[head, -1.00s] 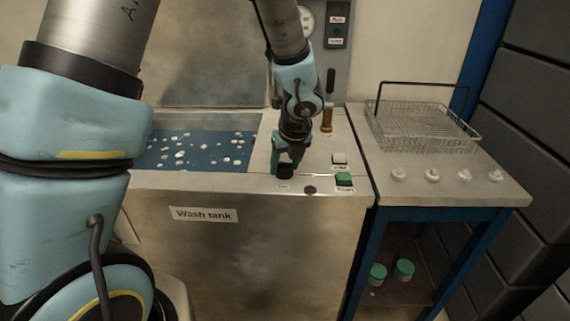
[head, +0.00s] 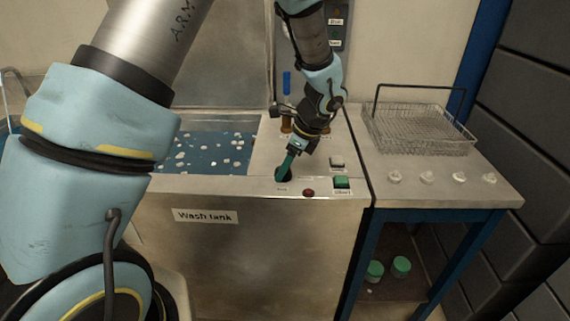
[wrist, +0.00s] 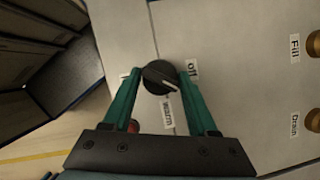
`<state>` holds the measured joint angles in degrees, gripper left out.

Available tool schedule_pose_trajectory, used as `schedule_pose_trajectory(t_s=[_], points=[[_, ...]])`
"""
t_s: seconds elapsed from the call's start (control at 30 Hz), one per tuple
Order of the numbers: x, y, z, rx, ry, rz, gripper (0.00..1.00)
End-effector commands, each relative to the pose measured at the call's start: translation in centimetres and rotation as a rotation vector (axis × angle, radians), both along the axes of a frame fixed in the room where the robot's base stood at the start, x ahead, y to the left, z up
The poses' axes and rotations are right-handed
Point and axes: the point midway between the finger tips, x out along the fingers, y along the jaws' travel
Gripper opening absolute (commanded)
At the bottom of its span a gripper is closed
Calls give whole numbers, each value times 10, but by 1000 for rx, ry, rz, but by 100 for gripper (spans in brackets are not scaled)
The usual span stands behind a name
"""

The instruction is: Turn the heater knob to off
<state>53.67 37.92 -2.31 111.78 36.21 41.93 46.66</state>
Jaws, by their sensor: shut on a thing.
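The heater knob (wrist: 158,76) is round and black with a white pointer line. In the wrist view its pointer aims right and slightly down, between the "off" label (wrist: 193,68) and the "warm" label (wrist: 167,114). My gripper (wrist: 161,75) has its two green fingers on opposite sides of the knob, shut on it. In the head view my gripper (head: 284,170) reaches down, tilted, to the front right top of the wash tank (head: 260,230). The knob shows there only as a dark patch, largely hidden by the fingers.
Brass valves labelled Fill (wrist: 314,43) and Drain (wrist: 313,121) stand farther back. A wire basket (head: 420,135) rests on the right-hand bench (head: 450,180).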

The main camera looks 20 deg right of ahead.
Motion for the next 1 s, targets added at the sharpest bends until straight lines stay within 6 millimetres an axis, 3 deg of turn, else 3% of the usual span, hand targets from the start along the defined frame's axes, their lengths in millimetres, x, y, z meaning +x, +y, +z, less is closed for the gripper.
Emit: schedule_pose_trajectory(t_s=[0.6, 1.0], points=[[3, -2, 0, -1, -1, 533, 3], [5, -2, 1, -1, 0, 688, 3]])
